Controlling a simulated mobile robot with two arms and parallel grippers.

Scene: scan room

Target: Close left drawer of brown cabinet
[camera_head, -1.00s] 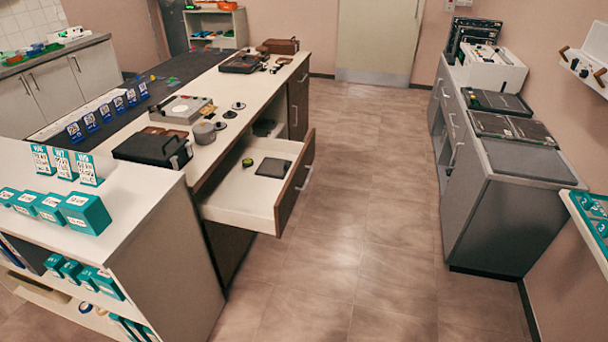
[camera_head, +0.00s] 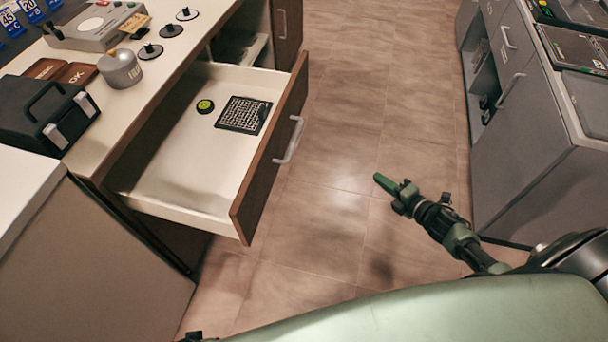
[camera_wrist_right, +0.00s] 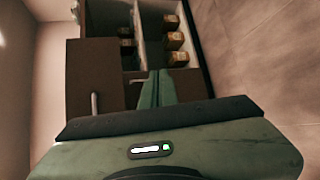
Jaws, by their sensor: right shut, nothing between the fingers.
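The left drawer (camera_head: 165,185) of the brown cabinet is pulled well out in the head view. It has a pale inside, a brown front (camera_head: 262,165) and a silver bar handle (camera_head: 289,140). A dark patterned square (camera_head: 243,114) and a small green-and-black round thing (camera_head: 205,106) lie in it. My right gripper (camera_head: 384,183) is shut and empty, over the floor to the right of the drawer front and apart from it. Its shut green fingers also show in the right wrist view (camera_wrist_right: 155,90), with brown fronts (camera_wrist_right: 92,75) beyond. My left gripper is not visible.
The countertop (camera_head: 150,95) bears a black case (camera_head: 45,115), a grey cylinder (camera_head: 120,69) and a grey device (camera_head: 95,27). A grey cabinet (camera_head: 525,130) stands at the right. Open floor (camera_head: 330,190) lies between the cabinets.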

